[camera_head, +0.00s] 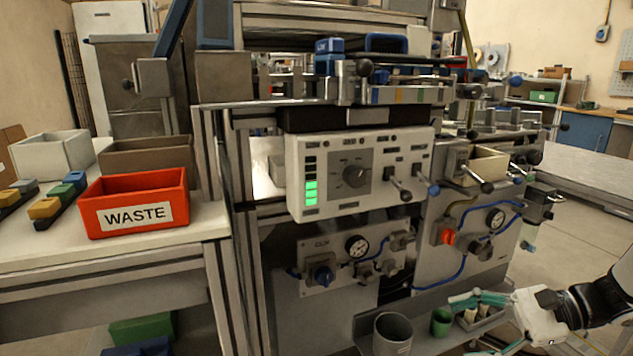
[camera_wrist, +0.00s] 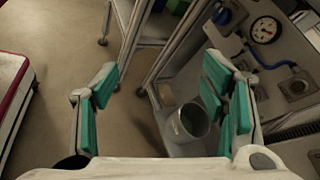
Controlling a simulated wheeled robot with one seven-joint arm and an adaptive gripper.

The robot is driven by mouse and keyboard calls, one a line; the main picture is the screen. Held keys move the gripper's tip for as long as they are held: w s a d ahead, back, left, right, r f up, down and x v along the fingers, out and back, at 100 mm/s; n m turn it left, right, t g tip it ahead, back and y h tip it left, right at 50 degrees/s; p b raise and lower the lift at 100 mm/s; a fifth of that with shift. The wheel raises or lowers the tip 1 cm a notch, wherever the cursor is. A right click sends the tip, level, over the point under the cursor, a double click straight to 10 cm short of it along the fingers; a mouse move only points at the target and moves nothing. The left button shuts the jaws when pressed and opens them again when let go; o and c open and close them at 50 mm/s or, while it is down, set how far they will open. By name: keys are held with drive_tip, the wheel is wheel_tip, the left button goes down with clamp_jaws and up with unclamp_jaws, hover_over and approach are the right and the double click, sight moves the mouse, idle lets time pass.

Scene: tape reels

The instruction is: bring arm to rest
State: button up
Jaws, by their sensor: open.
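My gripper (camera_head: 478,325) is at the lower right of the head view, in front of the low shelf of the machine. In the wrist view its two teal-padded fingers (camera_wrist: 165,105) stand wide apart with nothing between the pads. My white and black arm comes in from the right edge of the head view. A grey cylindrical bin (camera_head: 392,333) stands on the low shelf, left of the gripper. The bin also shows in the wrist view (camera_wrist: 188,124), beyond the right finger and apart from it.
A machine with a control panel (camera_head: 360,172), gauges and levers fills the middle. A green cup (camera_head: 441,321) stands close to the gripper on the low shelf (camera_head: 425,340). A red WASTE box (camera_head: 136,204) sits on the left table. Open floor (camera_head: 585,185) shows at right.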

drive_tip(key=s+a+r+n+g+h, duration=0.55)
drive_tip(key=s+a+r+n, duration=0.3)
drive_tip(key=s+a, duration=0.3)
drive_tip(key=s+d+r+n+t+h, duration=0.25)
drive_tip(key=s+n+h, duration=0.5)
drive_tip(key=s, duration=0.75)
wheel_tip(320, 180, up, 32)
drive_tip(key=t+p, duration=0.4)
drive_tip(key=p, duration=2.7)
drive_tip(key=shift+s+d+r+m, duration=0.15)
drive_tip(key=shift+d+r+m, duration=0.15)
drive_tip(key=shift+d, duration=0.1)
